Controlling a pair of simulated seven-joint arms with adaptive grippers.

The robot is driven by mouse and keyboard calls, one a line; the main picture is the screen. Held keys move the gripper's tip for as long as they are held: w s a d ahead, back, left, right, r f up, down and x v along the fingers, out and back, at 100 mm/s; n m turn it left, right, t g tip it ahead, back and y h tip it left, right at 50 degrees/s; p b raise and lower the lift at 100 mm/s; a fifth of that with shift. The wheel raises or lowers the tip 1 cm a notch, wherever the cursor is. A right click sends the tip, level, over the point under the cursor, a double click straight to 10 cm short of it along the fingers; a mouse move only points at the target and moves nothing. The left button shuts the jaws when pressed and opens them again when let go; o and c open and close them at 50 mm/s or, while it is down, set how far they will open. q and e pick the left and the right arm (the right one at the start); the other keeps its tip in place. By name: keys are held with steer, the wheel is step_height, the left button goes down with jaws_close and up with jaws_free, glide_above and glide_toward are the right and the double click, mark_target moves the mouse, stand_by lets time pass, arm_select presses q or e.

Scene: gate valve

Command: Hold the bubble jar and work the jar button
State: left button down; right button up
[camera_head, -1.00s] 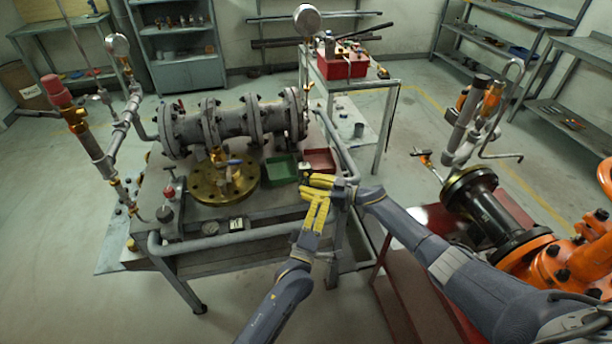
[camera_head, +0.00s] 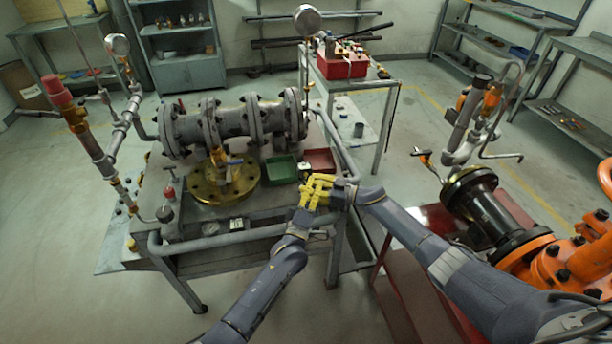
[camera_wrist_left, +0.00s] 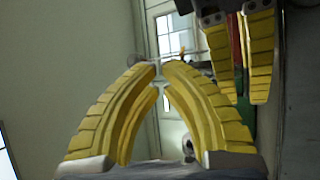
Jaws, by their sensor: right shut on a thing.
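In the head view, my right gripper (camera_head: 318,187) reaches in from the right, over the near right corner of the workbench. A small dark thing with a pale top (camera_head: 304,166), which I take for the bubble jar, shows just beyond its yellow fingers. The fingers hide most of it, and its button cannot be made out. My left gripper (camera_head: 308,196) is right beside and below the right one, their fingers overlapping. In the left wrist view, the left fingers (camera_wrist_left: 162,68) come together at the tips with nothing clear between them. The right gripper's fingers (camera_wrist_left: 240,55) show at upper right, slightly apart.
The workbench carries a flanged grey pipe (camera_head: 235,122), a brass flange (camera_head: 222,184), a green bin (camera_head: 280,168) and a red bin (camera_head: 320,160). A bench rail (camera_head: 215,241) runs below the grippers. An orange machine (camera_head: 560,260) stands at right.

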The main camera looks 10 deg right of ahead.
arm_select(q)
steer(key=shift+w, duration=0.65)
steer(key=shift+w, duration=1)
stand_by(2.0)
steer(key=shift+s, duration=0.95)
steer(key=shift+s+a, duration=0.1)
steer(key=shift+s, duration=2.4)
arm_select(e)
steer(key=o, duration=0.9)
